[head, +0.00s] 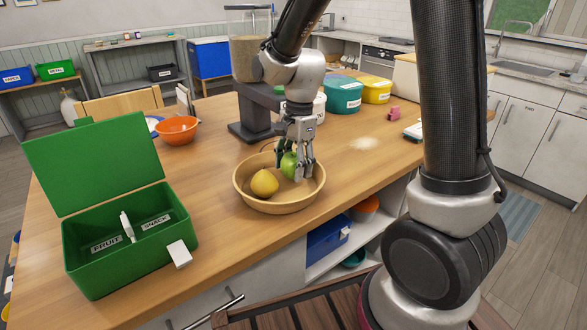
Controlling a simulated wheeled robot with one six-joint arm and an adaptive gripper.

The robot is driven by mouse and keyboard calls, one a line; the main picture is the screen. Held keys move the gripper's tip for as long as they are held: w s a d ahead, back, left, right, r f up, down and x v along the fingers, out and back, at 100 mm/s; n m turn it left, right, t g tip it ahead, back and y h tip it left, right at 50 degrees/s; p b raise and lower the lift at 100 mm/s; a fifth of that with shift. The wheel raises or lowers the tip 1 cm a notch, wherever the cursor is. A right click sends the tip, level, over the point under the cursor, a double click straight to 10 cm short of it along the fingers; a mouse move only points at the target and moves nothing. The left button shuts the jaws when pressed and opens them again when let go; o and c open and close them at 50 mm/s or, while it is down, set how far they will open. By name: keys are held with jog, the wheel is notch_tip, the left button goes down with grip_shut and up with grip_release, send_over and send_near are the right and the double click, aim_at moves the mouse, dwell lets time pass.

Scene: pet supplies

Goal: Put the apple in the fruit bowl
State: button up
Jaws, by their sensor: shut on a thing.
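The fruit bowl (270,207) is a wide tan bowl on the wooden table, in the middle of the head view. A yellow fruit (264,183) lies in its left part. The green apple (289,165) is at the back right of the bowl's inside. My gripper (301,172) points down over the bowl with its fingers around the apple, shut on it. The fingers hide part of the apple. I cannot tell whether the apple touches the bowl's floor.
An open green box (85,272) labelled fruit and snack stands at the left. An orange bowl (176,131) sits behind. A dark dispenser stand (258,112) and teal (342,97) and yellow (376,90) tubs stand at the back. The table right of the bowl is mostly clear.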

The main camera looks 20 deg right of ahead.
jog(key=shift+f, duration=0.55)
jog(key=o, duration=1.1)
jog(key=shift+f, duration=0.15)
jog(key=r, duration=0.7)
jog(key=d+r, duration=0.1)
jog(key=r, duration=0.3)
jog(key=shift+w+r, duration=0.15)
jog(key=shift+w, duration=0.1)
jog(key=shift+s+d+r, duration=0.1)
jog(key=shift+d+r, duration=0.15)
jog(key=shift+r, duration=0.3)
jog(key=s+d+r+n+t, duration=0.2)
jog(key=s+d+n, duration=0.4)
jog(key=s, duration=0.3)
jog(key=s+d+r+n+t+h, duration=0.1)
jog(key=s+d+r+n+t, duration=0.2)
jog(key=s+d+n, duration=0.4)
jog(key=s, duration=0.3)
jog(key=shift+s+d+r+n, duration=0.15)
jog(key=shift+s+n, duration=0.05)
jog(key=shift+n, duration=0.1)
